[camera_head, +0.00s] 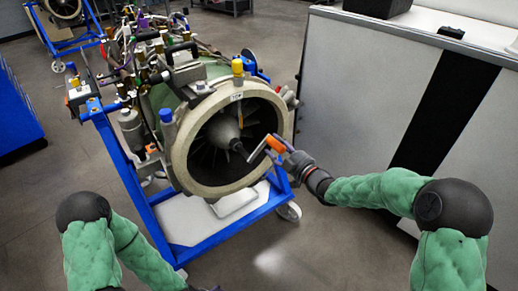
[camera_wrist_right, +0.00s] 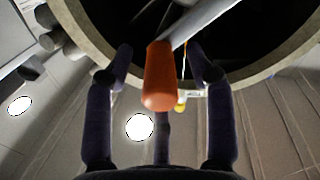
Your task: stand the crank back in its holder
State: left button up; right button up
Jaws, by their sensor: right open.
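The crank has an orange handle (camera_head: 275,144) and a grey metal arm (camera_head: 257,153) that runs toward the centre of the turbine (camera_head: 178,153). It seems to meet the nose cone in the round intake. My right gripper (camera_head: 283,151) is at the handle, in front of the intake's right side. In the right wrist view the handle (camera_wrist_right: 160,82) lies between the open fingers (camera_wrist_right: 162,72), with gaps on both sides. Only a dark bit at the bottom edge may be my left gripper (camera_head: 205,288); its fingers do not show clearly. I cannot make out the crank's holder.
The turbine rests on a blue wheeled stand (camera_head: 225,232) with a white lower tray. A white cabinet (camera_head: 360,80) with a black stripe stands at the right. A blue cabinet (camera_head: 15,115) is at the far left. Grey floor is free in front of the stand.

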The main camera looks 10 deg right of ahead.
jog(key=shift+r, duration=0.1)
grip_shut()
jog(key=shift+s+d, duration=0.25)
jog(key=shift+s, duration=0.2)
jog(key=shift+s+d, duration=0.15)
jog(key=shift+s, duration=0.05)
jog(key=shift+b+v, duration=0.4)
jog(key=shift+v, duration=1.1)
jog(key=shift+s+d, duration=0.25)
jog(key=shift+s, duration=0.25)
